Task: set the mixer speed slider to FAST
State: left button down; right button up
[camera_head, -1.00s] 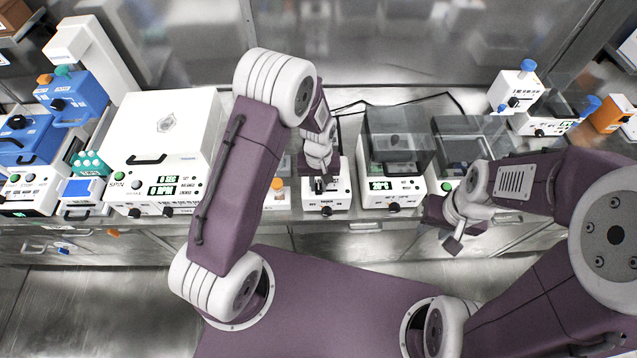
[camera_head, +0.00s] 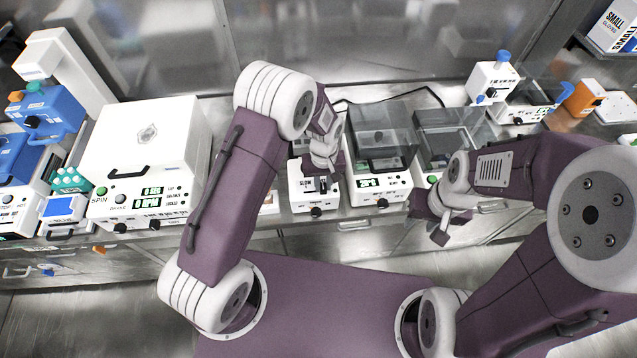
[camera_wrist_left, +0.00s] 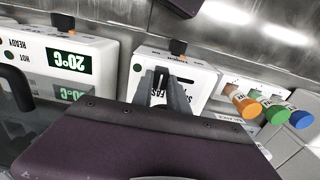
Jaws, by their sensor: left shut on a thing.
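The mixer (camera_head: 300,196) is a small white box on the bench in the head view, with a dark slot and a knob on its front. In the left wrist view the mixer (camera_wrist_left: 197,83) appears upside down, with the word FAST partly visible beside the fingers.
A white heater with a green 20°C display (camera_wrist_left: 70,62) stands close beside the mixer. A large white centrifuge (camera_head: 150,150) stands to the left. Orange, green and blue-capped vials (camera_wrist_left: 270,108) sit on the mixer's other side. The floor before the bench is clear.

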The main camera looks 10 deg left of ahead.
aim_at(325, 186)
pick_arm(q)
jog(key=c, duration=1.5)
grip_release()
jog(key=shift+w+d, duration=0.15)
jog(key=shift+o, duration=1.1)
jog(key=shift+d, duration=0.2)
pick_arm(e)
jog(key=shift+d, duration=0.3)
pick_arm(q)
jog(key=shift+a, duration=0.1)
jog(key=shift+r, duration=0.45)
notch_tip(325, 186, up, 8)
jog(key=shift+f+b, duration=0.1)
jog(key=shift+b, duration=0.6)
jog(key=shift+r, duration=0.25)
pick_arm(e)
jog(key=shift+a+f, duration=0.15)
jog(key=shift+f, duration=0.6)
